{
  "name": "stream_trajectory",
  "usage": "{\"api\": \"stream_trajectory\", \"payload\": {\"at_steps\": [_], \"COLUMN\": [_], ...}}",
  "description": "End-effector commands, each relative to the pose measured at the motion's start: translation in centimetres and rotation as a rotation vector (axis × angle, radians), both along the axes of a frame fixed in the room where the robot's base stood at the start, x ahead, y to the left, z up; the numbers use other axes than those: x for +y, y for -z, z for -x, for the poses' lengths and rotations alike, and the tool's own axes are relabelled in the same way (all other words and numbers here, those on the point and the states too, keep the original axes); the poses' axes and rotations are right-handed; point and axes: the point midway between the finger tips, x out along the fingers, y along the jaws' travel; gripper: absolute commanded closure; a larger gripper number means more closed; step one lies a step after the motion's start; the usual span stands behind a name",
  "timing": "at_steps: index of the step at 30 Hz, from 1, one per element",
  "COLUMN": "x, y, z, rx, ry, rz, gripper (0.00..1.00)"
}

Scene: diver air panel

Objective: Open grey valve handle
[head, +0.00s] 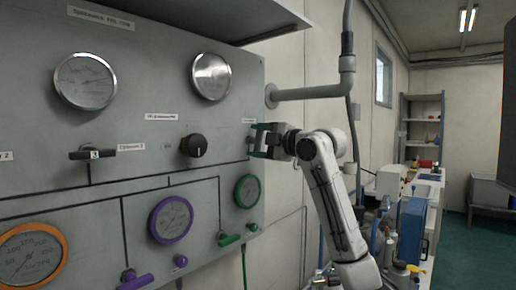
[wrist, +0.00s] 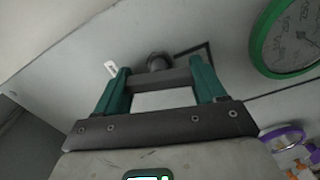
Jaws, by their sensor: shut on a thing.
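The grey valve handle (wrist: 160,79) shows in the wrist view as a dark grey bar spanning between my fingers, with its round stem (wrist: 157,62) just beyond it at the panel. My gripper (wrist: 160,70) has green fingers, one at each end of the bar, and is shut on it. In the head view my gripper (head: 262,141) is at the right edge of the grey panel, reaching in from the right. There the handle is mostly hidden by the fingers, so its turn angle is hard to tell.
The panel (head: 120,165) carries a black knob (head: 195,145), a black T-handle (head: 93,154), and a green-rimmed gauge (head: 248,191) below my gripper with a green handle (head: 229,239). A grey pipe (head: 310,93) runs above my arm. A cluttered bench (head: 425,190) stands at right.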

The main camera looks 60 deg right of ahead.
Motion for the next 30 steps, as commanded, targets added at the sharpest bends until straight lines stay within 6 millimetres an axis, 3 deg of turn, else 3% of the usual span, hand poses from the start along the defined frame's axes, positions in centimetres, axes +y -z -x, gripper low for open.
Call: {"api": "stream_trajectory", "payload": {"at_steps": [22,23,30], "x": [0.02,0.02,0.02], "y": [0.27,0.27,0.18], "z": [-0.06,-0.06,-0.04], "rx": [0.027,0.027,0.025], "ry": [-0.001,-0.001,-0.001], "rz": [0.089,0.089,0.091], "gripper": [0.6,0.29,0.06]}}
